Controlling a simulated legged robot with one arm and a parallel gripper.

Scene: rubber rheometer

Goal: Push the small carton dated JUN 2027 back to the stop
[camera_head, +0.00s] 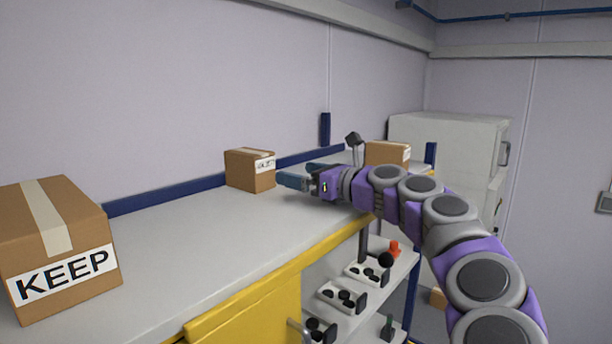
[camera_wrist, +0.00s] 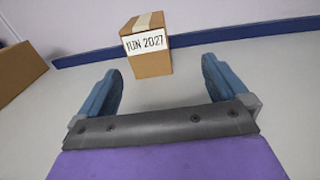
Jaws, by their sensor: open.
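The small carton (camera_wrist: 149,62) labelled JUN 2027 stands upright on the bench in the wrist view, ahead of my gripper and between the lines of its fingers. In the head view the carton (camera_head: 243,172) stands near the blue rail at the back of the bench; its label is partly legible there. My gripper (camera_wrist: 160,82) is open and empty, its two blue fingers apart, with the carton just beyond the tips. The blue stop rail (camera_wrist: 240,32) runs along the wall behind the carton. In the head view my gripper (camera_head: 282,178) is right of the carton.
A large KEEP carton (camera_head: 62,250) stands at the left of the bench (camera_head: 190,250). Another carton (camera_head: 387,153) is behind my arm. Below are shelves with several trays (camera_head: 342,298). A white cabinet (camera_head: 450,130) stands at the far end. Bench between KEEP and the small carton is clear.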

